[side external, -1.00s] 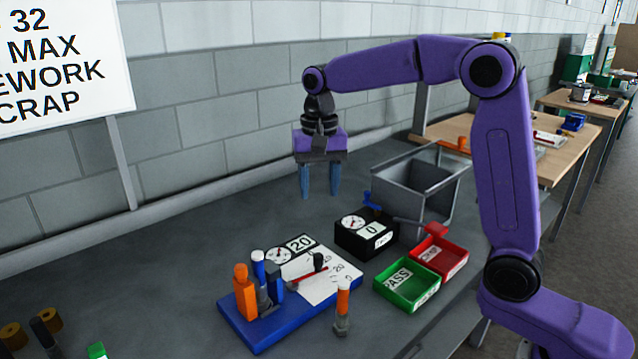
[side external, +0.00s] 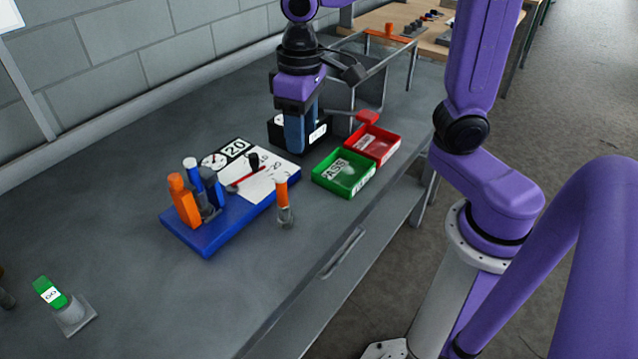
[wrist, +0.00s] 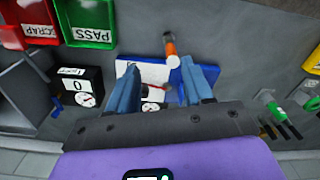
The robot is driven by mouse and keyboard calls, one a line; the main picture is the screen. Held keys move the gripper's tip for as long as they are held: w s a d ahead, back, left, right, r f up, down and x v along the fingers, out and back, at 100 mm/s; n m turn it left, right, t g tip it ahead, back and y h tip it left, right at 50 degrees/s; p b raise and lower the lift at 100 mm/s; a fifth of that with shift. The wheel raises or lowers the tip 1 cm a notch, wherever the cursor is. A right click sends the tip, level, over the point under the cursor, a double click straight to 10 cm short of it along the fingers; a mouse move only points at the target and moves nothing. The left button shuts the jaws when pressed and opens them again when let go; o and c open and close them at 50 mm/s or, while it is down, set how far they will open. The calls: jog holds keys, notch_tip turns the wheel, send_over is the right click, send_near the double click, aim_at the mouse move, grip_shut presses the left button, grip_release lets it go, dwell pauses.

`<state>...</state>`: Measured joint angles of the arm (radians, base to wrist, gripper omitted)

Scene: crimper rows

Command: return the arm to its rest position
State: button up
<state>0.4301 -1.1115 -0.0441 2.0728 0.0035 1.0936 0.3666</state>
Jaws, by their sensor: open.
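My gripper (side external: 301,135) hangs pointing down over the bench, its blue fingers in front of the black dial box (side external: 318,133) in the side view. In the wrist view my gripper (wrist: 160,80) has its two fingers apart with nothing held between them. The blue board (wrist: 184,88) shows below and between the fingers there. The black dial box (wrist: 69,100) lies left of the fingers in that view. The fingers' exact height above the bench is hard to tell.
The blue board (side external: 207,240) carries orange and blue handled tools and a white card. An orange-topped tool (side external: 284,205) stands beside it. Green (side external: 343,173) and red (side external: 373,146) trays sit right of my gripper. A grey bin (side external: 355,95) stands behind. The left bench is mostly clear.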

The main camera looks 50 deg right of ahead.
jog(key=s+d+f+n, duration=0.2)
jog(key=s+d+n, duration=0.1)
jog(key=s, duration=0.5)
jog(key=s+d+f+n, duration=0.2)
jog(key=s+d+n, duration=0.1)
jog(key=s+n, duration=0.3)
jog(key=s, duration=0.2)
jog(key=shift+s+f, duration=0.4)
